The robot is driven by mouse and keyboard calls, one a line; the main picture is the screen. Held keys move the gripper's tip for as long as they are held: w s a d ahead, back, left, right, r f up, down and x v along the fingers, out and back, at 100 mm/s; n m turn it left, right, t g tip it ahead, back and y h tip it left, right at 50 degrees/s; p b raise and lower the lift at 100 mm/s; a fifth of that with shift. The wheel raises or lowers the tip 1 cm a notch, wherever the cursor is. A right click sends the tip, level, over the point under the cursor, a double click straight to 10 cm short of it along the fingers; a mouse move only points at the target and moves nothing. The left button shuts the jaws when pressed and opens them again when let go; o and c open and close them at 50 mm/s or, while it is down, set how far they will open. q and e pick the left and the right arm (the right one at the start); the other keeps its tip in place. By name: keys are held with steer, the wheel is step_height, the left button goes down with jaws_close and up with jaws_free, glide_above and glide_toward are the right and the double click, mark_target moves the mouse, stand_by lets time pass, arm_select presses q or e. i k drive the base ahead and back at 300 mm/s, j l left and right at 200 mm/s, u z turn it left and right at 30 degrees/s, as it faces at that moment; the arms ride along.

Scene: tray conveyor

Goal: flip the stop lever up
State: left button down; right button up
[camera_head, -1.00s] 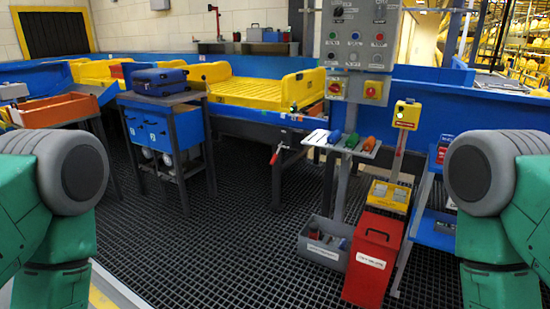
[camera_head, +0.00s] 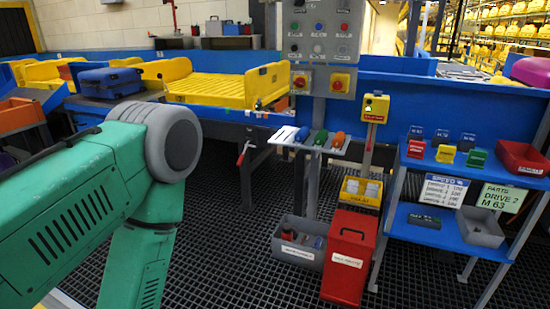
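A small lever with a red handle (camera_head: 243,153) is on the side of the conveyor frame, just left of the control post. Its handle slants, and it is too small to tell its exact position. It is the only lever I can make out; no stop label is readable on it. The conveyor (camera_head: 225,131) carries a yellow tray (camera_head: 225,91) behind it. My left arm fills the lower left with its green links and grey joint, but its gripper is out of view. My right arm and gripper are out of view.
A control panel (camera_head: 320,35) with buttons and red knobs stands on a post above a tool shelf (camera_head: 290,137). A red bin (camera_head: 349,257) and a grey bin (camera_head: 301,246) stand on the grating below. A blue rack (camera_head: 462,171) is at right. Open grating lies before the conveyor.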

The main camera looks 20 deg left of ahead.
mark_target(242, 156)
steer(key=i+j+z, duration=0.15)
steer(key=i+j, duration=0.2)
steer(key=i+j+z, duration=0.1)
steer(key=i+j, duration=0.2)
steer(key=i+j+z, duration=0.15)
steer(key=i+j, duration=0.15)
steer(key=j, duration=0.2)
steer(key=i+j+z, duration=0.1)
steer(key=i+j, duration=0.2)
steer(key=j, duration=0.15)
steer(key=i+j+z, duration=0.15)
steer(key=j, duration=0.3)
steer(key=i+j, duration=0.5)
steer(key=j, duration=0.25)
steer(key=i+j, duration=0.25)
steer(key=j, duration=0.1)
